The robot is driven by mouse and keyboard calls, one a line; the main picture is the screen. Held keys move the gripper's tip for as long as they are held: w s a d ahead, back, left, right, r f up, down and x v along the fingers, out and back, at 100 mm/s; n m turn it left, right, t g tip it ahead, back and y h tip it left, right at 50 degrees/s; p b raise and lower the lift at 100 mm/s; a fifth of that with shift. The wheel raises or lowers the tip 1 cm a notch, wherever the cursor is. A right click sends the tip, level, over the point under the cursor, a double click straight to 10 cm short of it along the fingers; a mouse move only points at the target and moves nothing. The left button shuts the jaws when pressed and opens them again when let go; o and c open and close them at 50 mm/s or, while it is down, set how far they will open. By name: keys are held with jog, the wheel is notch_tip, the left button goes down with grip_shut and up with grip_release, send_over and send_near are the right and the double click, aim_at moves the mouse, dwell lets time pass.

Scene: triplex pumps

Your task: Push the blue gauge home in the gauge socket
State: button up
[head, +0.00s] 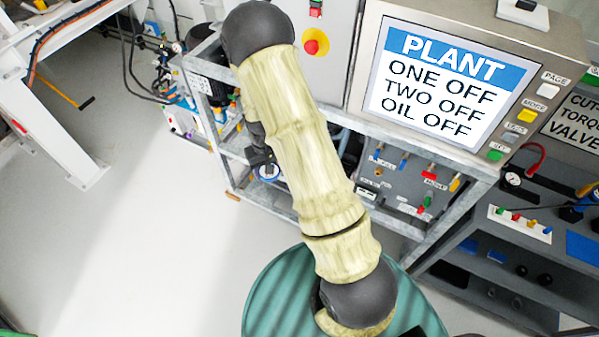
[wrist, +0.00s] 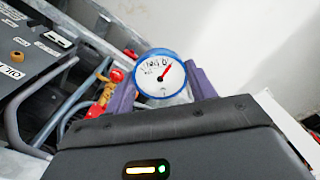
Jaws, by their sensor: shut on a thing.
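The blue gauge (wrist: 160,74) has a blue rim, a white dial and a red needle. In the wrist view it sits between the two purple fingers of my gripper (wrist: 161,85), which is shut on it. In the head view a blue-rimmed dial, most likely the same gauge (head: 269,171), shows beside my arm, close to the metal frame. My gripper is mostly hidden behind my arm there. I cannot make out the gauge socket in either view, nor tell whether the gauge touches it.
A metal-framed bench stands behind my arm, with a control panel (head: 405,185) of coloured knobs. A PLANT screen (head: 445,85) is above it. Red fittings (wrist: 110,85) and grey pipes (wrist: 30,130) are left of my gripper in the wrist view. Open floor (head: 130,240) lies at left.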

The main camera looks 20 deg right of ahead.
jog(key=shift+s, duration=0.35)
jog(key=shift+d+f+b, duration=0.2)
jog(key=shift+f+b, duration=0.05)
jog(key=shift+b, duration=0.1)
jog(key=w+d+f+m+t+h+b, duration=0.3)
jog(key=f+b, duration=0.4)
jog(key=b, duration=0.7)
jog(key=w+d+f+m+t+h+b, duration=0.2)
jog(key=d+f+m+t+h+b, duration=0.2)
jog(key=f+b, duration=0.4)
jog(key=w+d+f+m+t+h+b, duration=0.3)
jog(key=d+f+h+b, duration=0.3)
jog(key=b, duration=1.4)
jog(key=shift+w+f+m+t+h, duration=0.35)
jog(key=shift+f+t+h, duration=0.15)
jog(key=shift+f+h, duration=0.15)
jog(key=shift+d+f, duration=0.1)
jog(key=shift+x, duration=2.8)
